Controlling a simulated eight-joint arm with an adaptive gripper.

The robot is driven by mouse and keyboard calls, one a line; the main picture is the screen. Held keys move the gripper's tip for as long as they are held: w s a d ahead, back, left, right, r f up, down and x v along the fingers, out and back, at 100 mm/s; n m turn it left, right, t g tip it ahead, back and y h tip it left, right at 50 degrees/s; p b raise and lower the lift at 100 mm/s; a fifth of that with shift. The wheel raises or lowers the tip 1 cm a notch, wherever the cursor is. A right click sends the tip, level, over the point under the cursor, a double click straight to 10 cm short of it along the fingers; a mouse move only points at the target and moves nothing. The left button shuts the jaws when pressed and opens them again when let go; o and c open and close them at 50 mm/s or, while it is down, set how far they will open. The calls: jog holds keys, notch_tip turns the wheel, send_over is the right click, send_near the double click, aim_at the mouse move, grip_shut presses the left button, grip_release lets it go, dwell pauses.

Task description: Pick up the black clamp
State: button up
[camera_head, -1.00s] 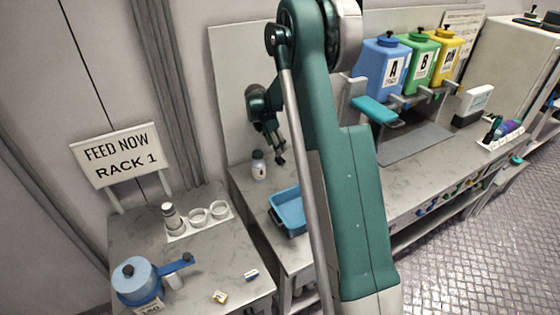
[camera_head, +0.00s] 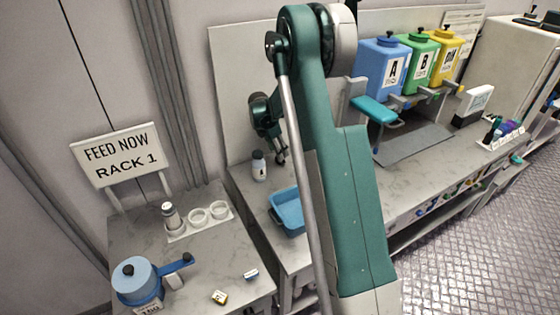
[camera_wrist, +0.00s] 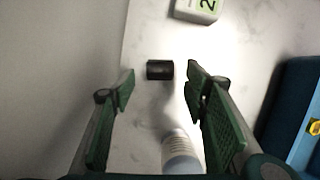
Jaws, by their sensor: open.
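The black clamp looks like a small dark cylinder (camera_wrist: 160,69) lying on the pale marbled counter in the wrist view. My gripper (camera_wrist: 160,80) is open, with its green fingers on either side of the dark cylinder and not touching it as far as I can tell. In the head view my gripper (camera_head: 281,160) hangs above the counter beside a white bottle. The dark cylinder cannot be made out in the head view.
A white bottle with a dark cap (camera_head: 259,166) stands close to my gripper. A blue tray (camera_head: 275,212) lies to the right. In the wrist view a white block marked 2 (camera_wrist: 198,10) sits beyond the cylinder. A wall panel (camera_head: 232,90) rises behind the counter.

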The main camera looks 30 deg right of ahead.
jog(key=shift+x, duration=2.05)
jog(key=c, duration=0.8)
